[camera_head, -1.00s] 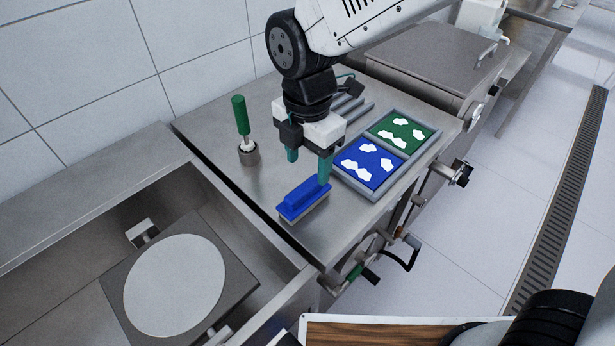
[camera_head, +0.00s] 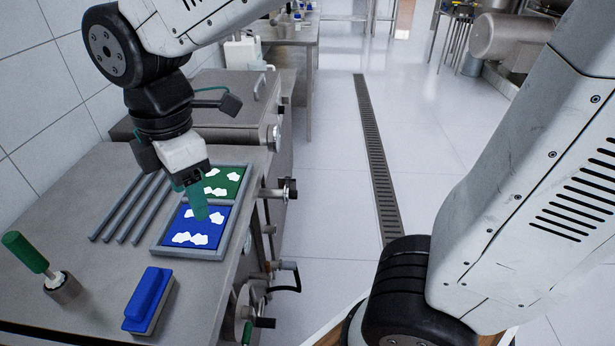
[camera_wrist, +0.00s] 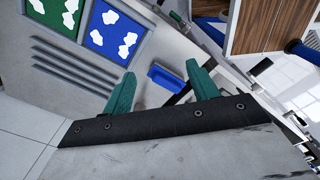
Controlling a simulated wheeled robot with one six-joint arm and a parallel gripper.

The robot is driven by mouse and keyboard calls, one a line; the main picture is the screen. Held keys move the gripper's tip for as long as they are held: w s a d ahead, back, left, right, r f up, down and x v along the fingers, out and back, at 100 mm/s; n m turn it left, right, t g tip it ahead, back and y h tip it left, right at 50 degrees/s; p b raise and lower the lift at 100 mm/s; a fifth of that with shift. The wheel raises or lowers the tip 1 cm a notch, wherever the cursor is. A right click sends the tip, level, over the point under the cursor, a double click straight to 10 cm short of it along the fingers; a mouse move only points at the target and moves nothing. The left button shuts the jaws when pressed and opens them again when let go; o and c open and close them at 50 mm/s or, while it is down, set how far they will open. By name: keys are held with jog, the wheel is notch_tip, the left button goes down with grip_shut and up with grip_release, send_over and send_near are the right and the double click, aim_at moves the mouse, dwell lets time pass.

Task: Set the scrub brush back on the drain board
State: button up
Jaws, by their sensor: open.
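The scrub brush (camera_head: 148,299), a blue block on a grey base, lies on the steel counter near its front edge. Several parallel grey ribs (camera_head: 131,208), which look like the drain board, lie on the counter left of the two-panel tray; the brush is apart from them. My gripper (camera_head: 199,206) is open and empty, raised above the counter, and covers part of the tray in the head view. In the wrist view, the brush (camera_wrist: 166,79) shows between the fingers (camera_wrist: 162,90), beyond their tips. The ribs (camera_wrist: 75,75) are to its left.
The grey-framed tray (camera_head: 188,253) holds blue and green panels with white patches. A green-handled tool (camera_head: 26,252) stands in a round holder (camera_head: 63,289) left of the brush. Valves (camera_head: 288,190) stick out from the counter front. The floor drain (camera_head: 375,160) runs beyond.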

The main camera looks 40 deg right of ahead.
jog(key=s+d+m, duration=0.6)
jog(key=d+m, duration=0.2)
jog(key=m, duration=0.1)
jog(key=s+d+m, duration=0.5)
jog(key=d+m, duration=0.4)
jog(key=m, duration=0.1)
jog(key=shift+s+r+t, duration=0.35)
jog(key=shift+s+t, duration=0.05)
